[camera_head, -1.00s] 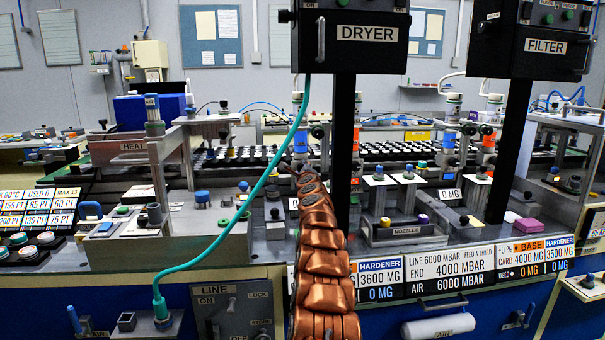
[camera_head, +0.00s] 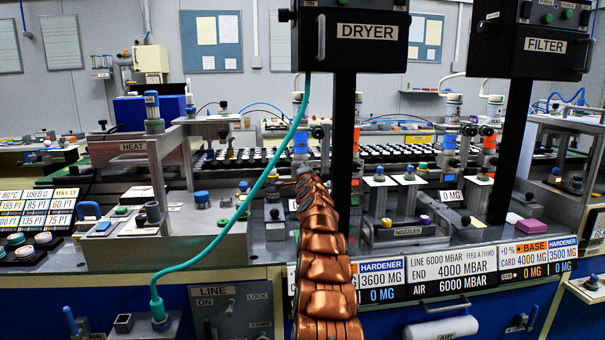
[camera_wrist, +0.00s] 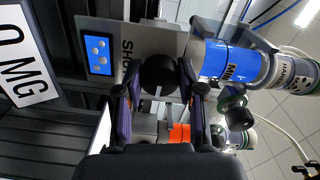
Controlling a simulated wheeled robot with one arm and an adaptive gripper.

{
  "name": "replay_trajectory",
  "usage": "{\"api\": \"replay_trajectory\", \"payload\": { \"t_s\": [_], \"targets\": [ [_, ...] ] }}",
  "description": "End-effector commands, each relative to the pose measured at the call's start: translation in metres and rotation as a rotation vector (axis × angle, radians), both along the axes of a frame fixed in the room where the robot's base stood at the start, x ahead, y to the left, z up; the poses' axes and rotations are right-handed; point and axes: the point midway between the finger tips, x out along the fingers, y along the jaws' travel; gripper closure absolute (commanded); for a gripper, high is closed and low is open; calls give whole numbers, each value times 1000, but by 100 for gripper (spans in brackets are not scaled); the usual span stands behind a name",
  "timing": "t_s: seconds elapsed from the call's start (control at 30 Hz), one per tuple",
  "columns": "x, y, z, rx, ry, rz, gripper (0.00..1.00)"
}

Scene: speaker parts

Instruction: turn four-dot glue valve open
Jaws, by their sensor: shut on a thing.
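In the wrist view, the valve's round black knob (camera_wrist: 160,75) sits between the two fingers of my gripper (camera_wrist: 160,84), which is shut on it. The blue four-dot plate (camera_wrist: 99,53) is just left of the knob on a grey panel. Part of a label reading "SHU" (camera_wrist: 127,62) shows between the plate and the knob, its end hidden by my finger. In the head view, my copper-coloured arm reaches forward beside the dryer post, and the four-dot plate cannot be made out.
A blue cylinder (camera_wrist: 228,63) stands close to the right of the knob in the wrist view. An orange band (camera_wrist: 180,133) lies below. In the head view, the black dryer post (camera_head: 344,150) is close on the right of my arm, and a teal hose (camera_head: 226,228) hangs on the left.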

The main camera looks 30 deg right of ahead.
Motion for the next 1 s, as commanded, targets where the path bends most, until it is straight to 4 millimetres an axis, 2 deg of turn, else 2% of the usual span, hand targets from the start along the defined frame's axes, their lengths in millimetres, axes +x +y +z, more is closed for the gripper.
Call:
{"api": "replay_trajectory", "payload": {
  "t_s": [0.57,0.6,0.83,1.0],
  "targets": [
    [0,0,0,-31,13,1,96],
    [0,0,0,-31,13,1,60],
    [0,0,0,-30,13,1,36],
    [0,0,0,-29,13,1,36]
  ]
}}
